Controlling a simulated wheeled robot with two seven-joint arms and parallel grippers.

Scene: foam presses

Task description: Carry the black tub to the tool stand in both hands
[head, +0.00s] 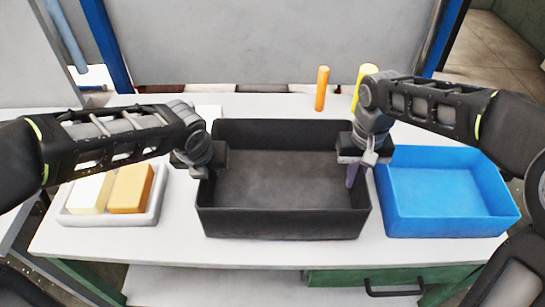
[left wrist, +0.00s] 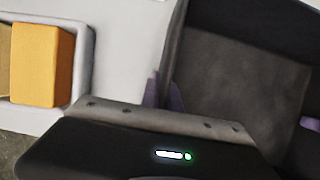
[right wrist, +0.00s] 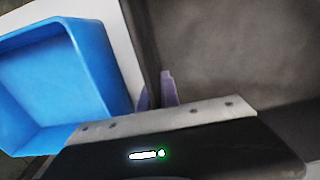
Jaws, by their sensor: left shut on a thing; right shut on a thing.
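The black tub (head: 285,222) stands empty in the middle of the white table. My left gripper (head: 205,172) is shut on its left wall, and my right gripper (head: 352,172) is shut on its right wall. In the left wrist view, the purple fingers (left wrist: 160,92) straddle the wall of the tub (left wrist: 235,75). In the right wrist view, the purple fingers (right wrist: 158,92) are at the opposite wall of the tub (right wrist: 220,50). I cannot tell which thing in view is the tool stand.
A blue bin (head: 445,230) stands close to the tub's right. A white tray (head: 155,210) with a cream block (head: 91,192) and an orange block (head: 131,188) lies to the left. An orange upright piece (head: 321,88) and a yellow one (head: 365,78) stand at the back. A grey panel (head: 270,40) rises behind.

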